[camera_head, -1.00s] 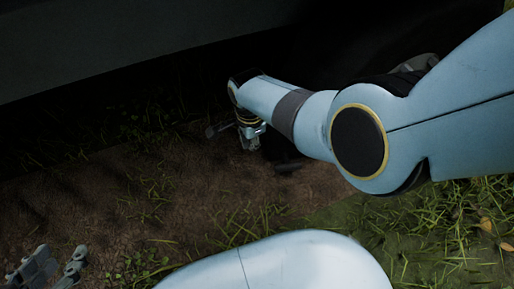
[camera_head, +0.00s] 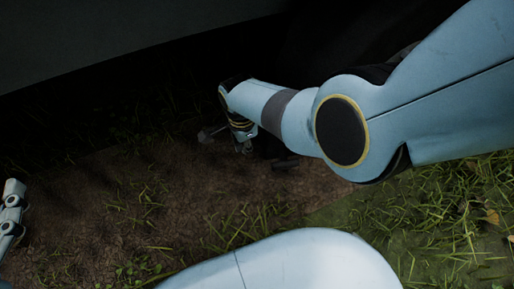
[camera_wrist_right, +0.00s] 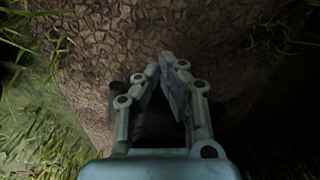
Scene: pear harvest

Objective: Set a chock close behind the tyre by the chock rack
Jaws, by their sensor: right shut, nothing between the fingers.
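My right gripper (camera_head: 242,142) hangs low over the bare soil near the vehicle's shadow, partly hidden by its own wrist. In the right wrist view its fingers (camera_wrist_right: 163,66) come together at the tips, shut, with nothing held. A dark object (camera_head: 284,163), which looks like a chock, lies on the soil just right of the gripper and partly behind my arm. In the wrist view a dark shape (camera_wrist_right: 227,104) shows beside and behind the fingers. My left gripper (camera_head: 10,215) shows only in part at the left edge. I cannot make out the tyre or the chock rack.
A dark vehicle body (camera_head: 120,35) spans the top, with deep shadow beneath it. Bare brown soil (camera_head: 160,200) lies open in the middle left. Grass (camera_head: 440,205) grows at the right, with tufts along the soil.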

